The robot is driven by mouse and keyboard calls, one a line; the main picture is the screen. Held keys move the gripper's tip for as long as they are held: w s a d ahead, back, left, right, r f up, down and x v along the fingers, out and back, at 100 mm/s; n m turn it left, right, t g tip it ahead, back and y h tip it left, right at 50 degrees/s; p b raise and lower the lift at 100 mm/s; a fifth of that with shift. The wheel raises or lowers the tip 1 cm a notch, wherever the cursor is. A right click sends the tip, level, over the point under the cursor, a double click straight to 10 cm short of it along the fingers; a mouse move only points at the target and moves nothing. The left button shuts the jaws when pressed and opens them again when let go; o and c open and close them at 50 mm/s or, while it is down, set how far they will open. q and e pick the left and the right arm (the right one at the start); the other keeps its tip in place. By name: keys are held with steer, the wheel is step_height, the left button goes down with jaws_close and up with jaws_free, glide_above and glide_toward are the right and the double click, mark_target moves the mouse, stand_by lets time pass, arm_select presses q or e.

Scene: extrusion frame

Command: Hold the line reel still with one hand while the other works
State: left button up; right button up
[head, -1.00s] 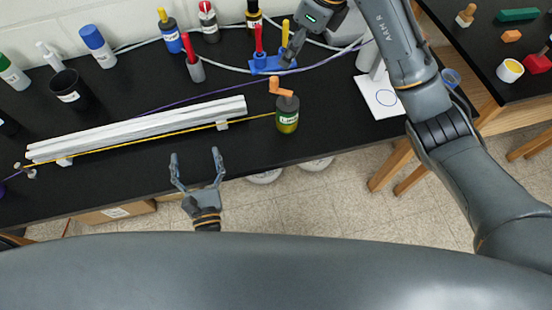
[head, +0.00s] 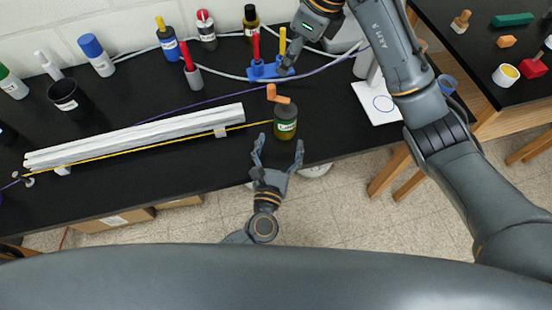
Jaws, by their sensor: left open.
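The line reel (head: 286,121) is a dark, olive-green cylinder with a label and an orange crank on top. It stands upright near the front edge of the black bench, and a yellow line (head: 247,126) runs from it leftward along the white extrusion (head: 135,138). My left gripper (head: 279,141) is open just in front of the reel. Its fingertips point at the reel's lower part; whether they touch it cannot be told. My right gripper (head: 288,66) is at the back by the blue holder (head: 262,70); its fingers are too small and overlapped to read.
Red and yellow-handled tools stand in the blue holder. Bottles (head: 167,38) and a black cup (head: 68,95) stand along the back. A purple cord (head: 180,103) crosses the bench. A white plate with a ring (head: 378,103) lies to the right. Bare bench lies in front of the extrusion.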

mark_target(283, 131)
arm_select(q)
steer(key=w, duration=0.4)
steer(key=w+d, duration=0.1)
steer(key=w, duration=0.2)
steer(key=c, duration=1.3)
steer(key=shift+c, duration=0.2)
